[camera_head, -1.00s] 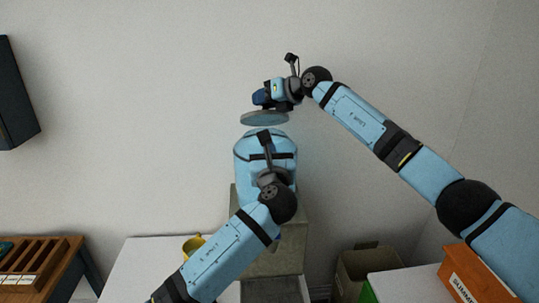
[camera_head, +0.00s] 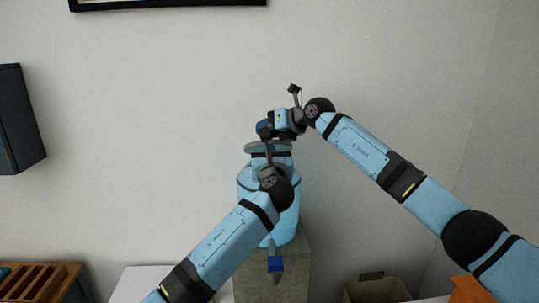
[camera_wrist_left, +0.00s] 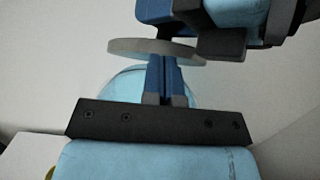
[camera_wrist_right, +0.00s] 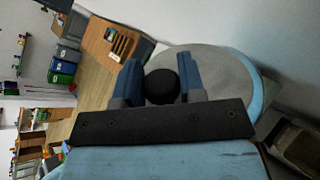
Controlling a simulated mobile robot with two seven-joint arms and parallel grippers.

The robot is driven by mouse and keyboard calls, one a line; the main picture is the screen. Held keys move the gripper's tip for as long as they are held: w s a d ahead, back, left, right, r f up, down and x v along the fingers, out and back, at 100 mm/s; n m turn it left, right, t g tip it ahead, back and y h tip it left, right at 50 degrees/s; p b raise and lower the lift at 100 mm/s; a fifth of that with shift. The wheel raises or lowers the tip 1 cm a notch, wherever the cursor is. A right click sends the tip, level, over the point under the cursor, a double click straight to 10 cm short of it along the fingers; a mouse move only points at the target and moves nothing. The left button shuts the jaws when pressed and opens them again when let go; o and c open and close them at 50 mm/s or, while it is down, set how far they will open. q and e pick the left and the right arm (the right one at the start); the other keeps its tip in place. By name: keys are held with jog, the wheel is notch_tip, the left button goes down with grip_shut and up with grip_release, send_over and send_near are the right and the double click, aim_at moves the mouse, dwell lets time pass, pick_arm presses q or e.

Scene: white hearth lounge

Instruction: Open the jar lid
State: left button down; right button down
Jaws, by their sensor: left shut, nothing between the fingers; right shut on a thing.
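The jar (camera_head: 284,212) is a light blue, see-through vessel on a stone-grey pedestal. Its round grey lid (camera_head: 252,148) is above it, and the left wrist view shows the lid (camera_wrist_left: 130,48) edge-on over the jar's rounded top (camera_wrist_left: 130,80). My right gripper (camera_wrist_right: 158,62) is shut on the black knob (camera_wrist_right: 162,87) of the lid (camera_wrist_right: 225,78) and holds it. My left gripper (camera_wrist_left: 168,60) is shut and empty, pointing towards the jar just below the lid.
The grey pedestal (camera_head: 291,268) stands near a plain wall. An open cardboard box (camera_head: 375,290) is at right, a white tabletop (camera_head: 142,283) and wooden rack (camera_head: 38,283) at left.

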pick_arm(q)
jog(key=shift+w+a+r, duration=0.15)
jog(key=shift+w+r, duration=0.3)
jog(key=shift+r, duration=0.25)
pick_arm(e)
jog(key=shift+a, duration=0.2)
pick_arm(q)
jog(key=shift+w, duration=0.1)
pick_arm(e)
jog(key=shift+f, duration=0.1)
jog(key=c, duration=0.7)
grip_release()
jog(key=shift+d, duration=0.15)
